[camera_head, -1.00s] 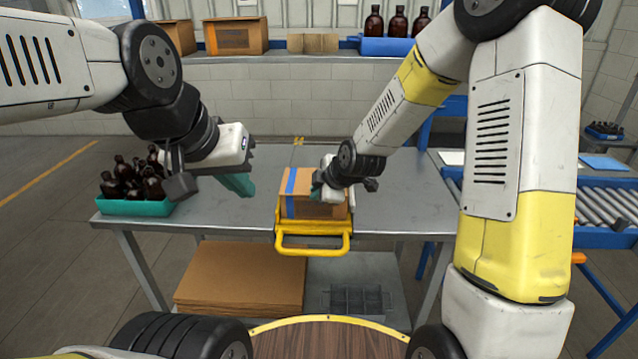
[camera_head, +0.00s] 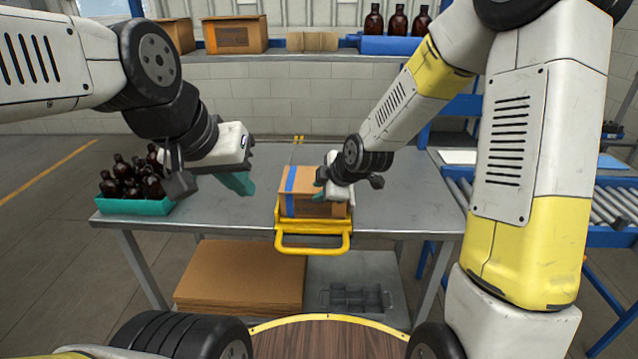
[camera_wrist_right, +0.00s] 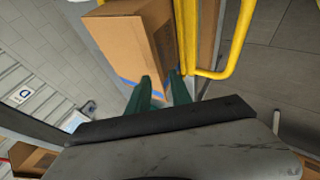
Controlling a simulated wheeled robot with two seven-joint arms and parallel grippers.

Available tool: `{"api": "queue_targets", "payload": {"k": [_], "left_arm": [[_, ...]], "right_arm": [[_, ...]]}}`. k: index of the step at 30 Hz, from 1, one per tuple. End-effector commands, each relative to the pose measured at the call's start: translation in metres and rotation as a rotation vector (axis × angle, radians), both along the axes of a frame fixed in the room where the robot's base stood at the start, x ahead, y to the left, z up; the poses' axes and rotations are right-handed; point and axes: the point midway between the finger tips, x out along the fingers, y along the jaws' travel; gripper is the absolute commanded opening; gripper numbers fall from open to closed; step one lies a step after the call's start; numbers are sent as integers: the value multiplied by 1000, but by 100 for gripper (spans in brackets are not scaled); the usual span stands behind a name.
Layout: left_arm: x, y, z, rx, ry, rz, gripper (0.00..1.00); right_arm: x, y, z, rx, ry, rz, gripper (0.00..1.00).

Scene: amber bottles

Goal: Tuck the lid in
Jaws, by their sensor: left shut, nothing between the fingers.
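The cardboard box (camera_head: 298,206) sits in the yellow handled frame (camera_head: 313,243) at the table's front edge, with a blue strip on its left part. It also shows in the right wrist view (camera_wrist_right: 128,38). My right gripper (camera_head: 322,190) is at the box's upper right, and its arm hides part of the top. In the right wrist view its green fingers (camera_wrist_right: 160,82) reach the box's edge with a narrow gap between them; whether the lid is between them is unclear. My left gripper (camera_head: 240,185) is shut and empty, above the table left of the box.
A teal crate (camera_head: 135,206) of amber bottles stands at the table's left end. The table (camera_head: 395,205) is clear between crate and box and right of the box. Flat cardboard (camera_head: 240,280) lies on the lower shelf. A roller conveyor (camera_head: 590,203) stands at the right.

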Motion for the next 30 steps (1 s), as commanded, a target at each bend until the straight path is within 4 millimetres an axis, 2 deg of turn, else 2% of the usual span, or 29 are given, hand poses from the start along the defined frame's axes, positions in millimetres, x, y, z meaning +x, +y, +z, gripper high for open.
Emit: {"api": "queue_targets", "payload": {"k": [4, 9, 25, 28, 30], "left_arm": [[0, 0, 0, 0, 0, 0, 0], [0, 0, 0, 0, 0, 0, 0], [0, 0, 0, 0, 0, 0, 0], [0, 0, 0, 0, 0, 0, 0], [0, 0, 0, 0, 0, 0, 0]], "right_arm": [[-16, -12, 22, -1, -5, -2, 26], [-25, -17, 33, 2, -1, -1, 26], [-31, -21, 40, 0, 2, -5, 26], [-36, -32, 49, 8, 25, -67, 26], [-44, -47, 62, 25, 58, -156, 26]]}}
